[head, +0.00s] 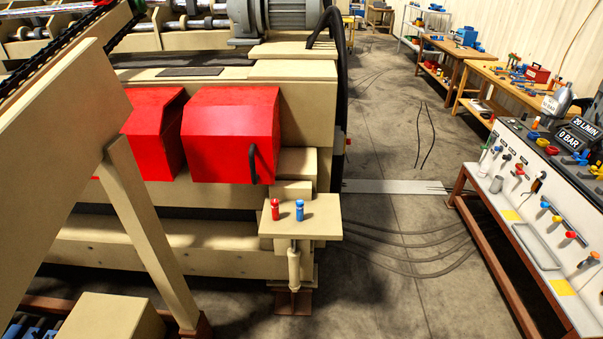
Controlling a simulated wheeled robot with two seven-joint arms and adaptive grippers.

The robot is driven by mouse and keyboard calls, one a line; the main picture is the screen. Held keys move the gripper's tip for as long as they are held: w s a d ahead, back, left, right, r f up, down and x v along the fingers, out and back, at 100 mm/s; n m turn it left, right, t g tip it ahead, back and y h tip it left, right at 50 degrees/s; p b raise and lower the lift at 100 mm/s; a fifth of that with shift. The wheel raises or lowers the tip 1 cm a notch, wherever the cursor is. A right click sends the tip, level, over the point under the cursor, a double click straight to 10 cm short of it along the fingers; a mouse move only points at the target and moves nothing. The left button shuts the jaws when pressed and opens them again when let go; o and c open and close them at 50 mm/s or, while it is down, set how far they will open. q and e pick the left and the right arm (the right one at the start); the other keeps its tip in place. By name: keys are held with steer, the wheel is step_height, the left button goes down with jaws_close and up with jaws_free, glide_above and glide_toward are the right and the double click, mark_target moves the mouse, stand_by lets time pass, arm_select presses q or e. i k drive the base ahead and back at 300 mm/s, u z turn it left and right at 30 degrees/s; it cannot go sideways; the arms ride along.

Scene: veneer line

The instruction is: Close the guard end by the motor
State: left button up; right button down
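A red guard section (230,135) with a dark handle (253,164) at its lower right is on the front of the beige machine (310,115). A second red section (152,135) is beside it on the left, with a dark gap between them; a beige beam partly hides it. I cannot tell from this view whether the right section is fully seated. A grey ribbed motor (298,14) is on top of the machine, behind and above the right section. Neither of my grippers is in view.
A small beige stand (300,228) with a red and a blue button (299,211) juts out below the guard's right end. A slanted beige beam (60,150) blocks the left. Hoses (420,262) cross the floor. A tool bench (530,240) stands right; concrete floor between is mostly open.

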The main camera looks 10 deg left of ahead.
mark_target(229, 134)
steer(key=z, duration=0.45)
steer(key=i, duration=1.3)
steer(key=u, duration=0.45)
